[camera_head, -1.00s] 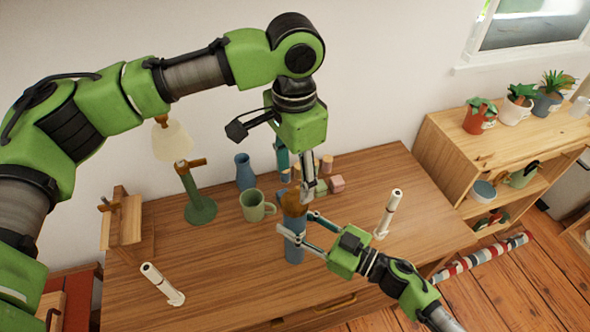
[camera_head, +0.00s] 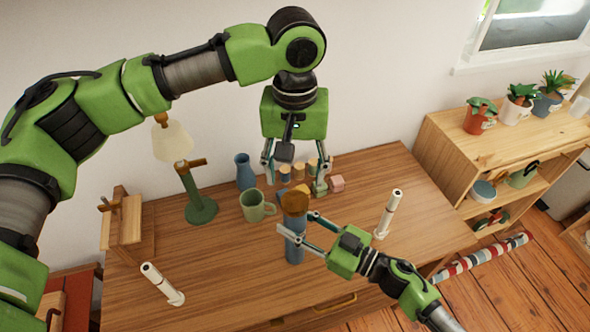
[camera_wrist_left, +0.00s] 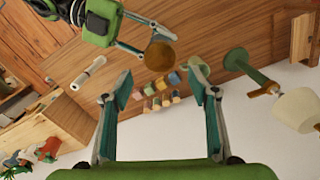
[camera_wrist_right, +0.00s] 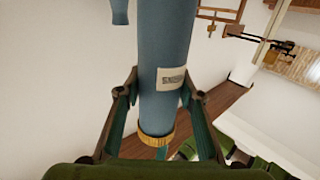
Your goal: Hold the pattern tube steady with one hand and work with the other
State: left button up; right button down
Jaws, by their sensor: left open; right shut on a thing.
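The pattern tube (camera_head: 295,249) is a blue upright cylinder with a round brown cap (camera_head: 295,202) on top. My right gripper (camera_head: 287,237) is shut around its body from the right. In the right wrist view the tube (camera_wrist_right: 165,55) stands between my fingers, showing a pale label and a gold band. My left gripper (camera_head: 295,178) is open and empty, fingers pointing down, above and around the cap in the picture. In the left wrist view the cap (camera_wrist_left: 160,54) lies beyond the fingertips, apart from them.
Several small coloured blocks (camera_head: 336,184) lie behind the tube. A green mug (camera_head: 252,207), blue vase (camera_head: 245,172) and green lamp (camera_head: 200,208) stand to the left.

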aim_at(295, 200)
pick_arm(q)
jog(key=shift+f, duration=4)
